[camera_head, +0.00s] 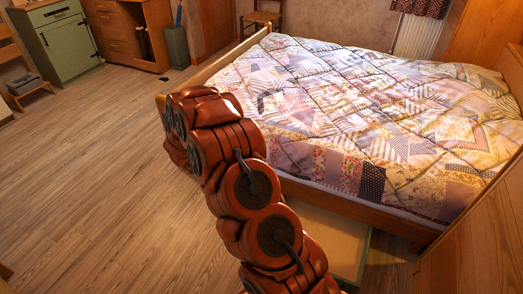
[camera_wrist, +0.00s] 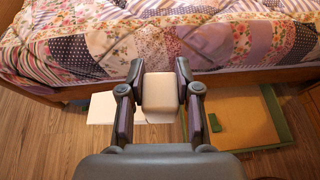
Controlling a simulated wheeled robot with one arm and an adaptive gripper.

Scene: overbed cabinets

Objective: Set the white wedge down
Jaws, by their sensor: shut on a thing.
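The white wedge (camera_wrist: 160,96) is a pale, cream-white block with rounded corners, seen end-on in the wrist view. My gripper (camera_wrist: 160,78) is shut on it, with one finger on each side. The wedge is held in front of the side of the bed, and the floor shows beneath it. How far it is above the floor cannot be told. In the head view my arm hides the gripper and the wedge.
A bed with a patchwork quilt (camera_head: 345,100) is close ahead. A green-edged open drawer or tray (camera_wrist: 272,97) lies low at right under the bed edge. A flat white thing (camera_wrist: 103,108) lies at left, low by the floor. Wooden floor (camera_head: 100,160) is clear at left.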

